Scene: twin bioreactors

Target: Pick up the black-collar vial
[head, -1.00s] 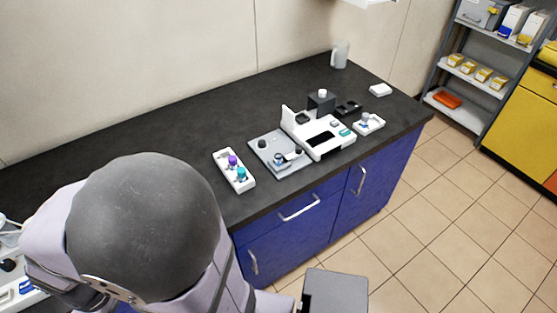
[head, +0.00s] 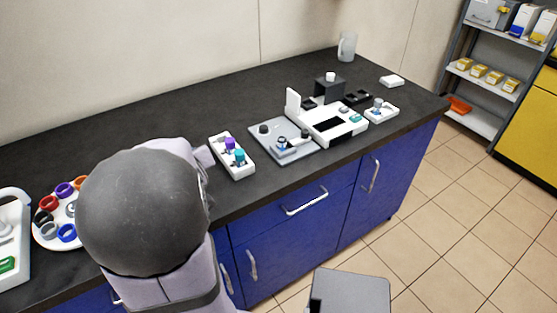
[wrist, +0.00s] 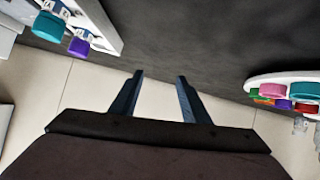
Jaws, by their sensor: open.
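A black-collared vial (head: 43,218) appears to sit at the left side of a round white rack (head: 57,241) on the counter in the head view, partly hidden among other coloured collars. My arm covers the right part of that rack. My gripper (wrist: 159,78) is open and empty in the wrist view, its fingers above the counter's front edge and the floor. The same rack shows at the right of the wrist view (wrist: 262,81), apart from the fingers. No black collar can be made out there.
A white tray (head: 243,172) with purple-capped and teal-capped vials stands mid-counter. A grey plate (head: 262,143) and a white instrument (head: 330,131) lie to its right. A white holder (head: 20,270) stands at the far left.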

